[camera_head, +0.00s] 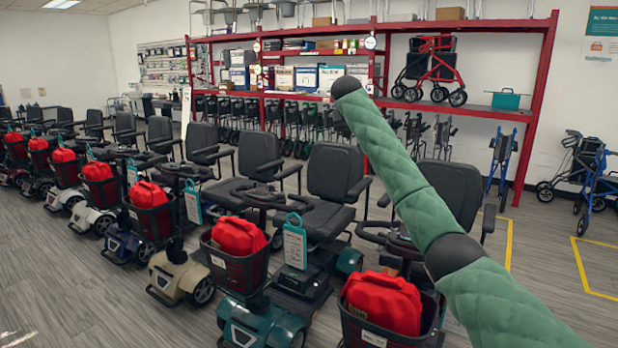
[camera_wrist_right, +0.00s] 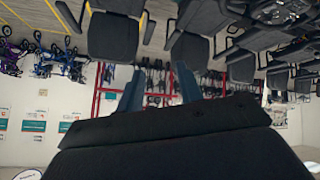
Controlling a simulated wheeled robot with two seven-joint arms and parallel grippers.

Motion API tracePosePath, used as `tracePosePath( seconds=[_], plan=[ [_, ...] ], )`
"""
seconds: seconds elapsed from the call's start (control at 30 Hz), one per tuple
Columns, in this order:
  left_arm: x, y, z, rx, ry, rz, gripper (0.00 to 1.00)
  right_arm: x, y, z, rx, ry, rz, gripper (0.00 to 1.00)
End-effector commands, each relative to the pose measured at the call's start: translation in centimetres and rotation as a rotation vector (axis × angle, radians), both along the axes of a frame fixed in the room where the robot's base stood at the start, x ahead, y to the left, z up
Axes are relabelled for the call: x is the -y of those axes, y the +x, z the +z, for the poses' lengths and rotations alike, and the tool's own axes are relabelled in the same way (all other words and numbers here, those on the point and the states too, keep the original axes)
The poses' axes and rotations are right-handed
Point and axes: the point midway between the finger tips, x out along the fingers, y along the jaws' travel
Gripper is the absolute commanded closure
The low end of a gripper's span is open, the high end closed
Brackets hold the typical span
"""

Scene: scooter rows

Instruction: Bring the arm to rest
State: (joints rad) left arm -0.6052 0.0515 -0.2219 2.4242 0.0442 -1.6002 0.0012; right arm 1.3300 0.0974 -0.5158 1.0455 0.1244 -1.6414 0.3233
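My right arm (camera_head: 410,190), in a green quilted cover with black joints, rises from the lower right corner of the head view. It reaches up and left, in front of the scooters and the red shelf, and ends in a dark rounded tip. No gripper fingers can be made out there. In the right wrist view, which is upside down, my right gripper (camera_wrist_right: 158,90) shows two bluish fingers standing apart with nothing between them. My left gripper is in neither view.
Scooters with red bags (camera_head: 383,302) in front baskets stand in a long row across the floor. A red shelf (camera_head: 545,60) with boxes and a rollator (camera_head: 432,68) lines the back wall. Blue walkers (camera_head: 597,188) stand at right. Yellow-marked floor (camera_head: 545,262) there is partly clear.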

Motion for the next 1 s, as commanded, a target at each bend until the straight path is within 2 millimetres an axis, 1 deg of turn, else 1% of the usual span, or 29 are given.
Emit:
tracePosePath(
  seconds=[0.03,0.1,0.17,0.27,0.33,0.43,0.63,0.83,1.0],
  plan=[
    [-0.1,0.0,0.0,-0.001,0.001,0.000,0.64,-1.3,-1.2,0.9,0.033,-0.012,0.052,0.64],
    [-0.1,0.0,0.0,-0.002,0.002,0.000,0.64,-2.9,-2.9,1.8,0.075,-0.031,0.122,0.64],
    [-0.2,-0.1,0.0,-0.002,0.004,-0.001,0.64,-4.1,-4.5,1.9,0.107,-0.045,0.178,0.64],
    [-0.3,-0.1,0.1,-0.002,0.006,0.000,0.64,-5.6,-7.3,1.2,0.154,-0.063,0.257,0.64],
    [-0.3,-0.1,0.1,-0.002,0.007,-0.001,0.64,-6.3,-9.2,0.3,0.177,-0.068,0.300,0.64],
    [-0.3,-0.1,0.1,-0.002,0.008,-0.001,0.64,-7.1,-11.9,-1.4,0.205,-0.071,0.350,0.64],
    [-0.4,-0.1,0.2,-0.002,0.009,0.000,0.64,-7.6,-17.0,-5.5,0.240,-0.059,0.416,0.64],
    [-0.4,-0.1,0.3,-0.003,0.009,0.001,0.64,-7.4,-21.9,-10.1,0.254,-0.033,0.450,0.64],
    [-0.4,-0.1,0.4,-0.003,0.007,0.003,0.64,-6.8,-26.2,-14.1,0.255,0.001,0.462,0.64]
  ],
)
